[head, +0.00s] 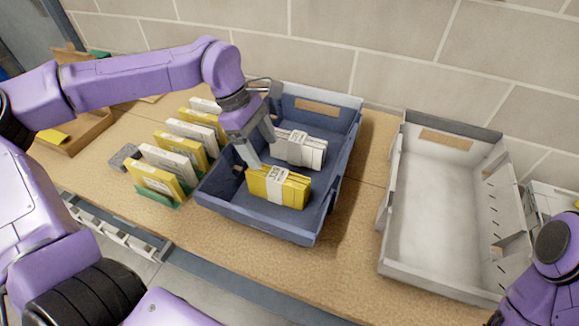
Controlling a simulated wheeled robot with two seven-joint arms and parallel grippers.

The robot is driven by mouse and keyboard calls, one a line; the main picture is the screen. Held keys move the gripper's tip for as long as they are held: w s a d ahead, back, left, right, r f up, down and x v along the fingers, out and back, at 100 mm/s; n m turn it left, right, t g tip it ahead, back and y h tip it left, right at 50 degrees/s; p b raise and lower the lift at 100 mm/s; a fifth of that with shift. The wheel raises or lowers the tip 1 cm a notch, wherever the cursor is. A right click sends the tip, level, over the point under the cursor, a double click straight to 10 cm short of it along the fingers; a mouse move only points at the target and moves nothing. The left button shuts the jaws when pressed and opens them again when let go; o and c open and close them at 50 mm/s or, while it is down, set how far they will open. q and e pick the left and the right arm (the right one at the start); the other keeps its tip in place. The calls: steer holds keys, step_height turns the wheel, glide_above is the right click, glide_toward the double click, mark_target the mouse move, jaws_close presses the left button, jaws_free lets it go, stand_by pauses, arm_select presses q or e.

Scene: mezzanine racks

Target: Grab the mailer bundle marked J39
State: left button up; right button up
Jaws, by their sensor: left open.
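A yellow mailer bundle (293,190) with a white paper band sits in the blue tray (262,228), near its front. The marking on its band looks like J39, but it is small and tilted. A white mailer bundle (310,153) with a pale band lies behind it in the same tray. My left gripper (259,153) points down into the tray, with its fingers apart and empty. It is just behind and left of the yellow bundle and close to the white one. I cannot tell whether a finger touches either bundle. My right gripper is out of view.
A row of yellow and white mailers (174,163) stands in a rack left of the blue tray. An empty grey-white tray (391,225) is at the right. Bare table (345,235) lies between the trays. A block wall (400,45) closes the back.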

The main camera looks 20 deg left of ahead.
mark_target(277, 174)
arm_select(q)
steer(key=x, duration=0.4)
steer(key=p+x, duration=0.1)
steer(key=x, duration=0.4)
steer(key=shift+w+a+f, duration=0.1)
steer(key=shift+a+f, duration=0.1)
steer(key=shift+f, duration=0.05)
steer(key=shift+d+f, duration=0.25)
steer(key=shift+f, duration=0.1)
steer(key=c, duration=1.1)
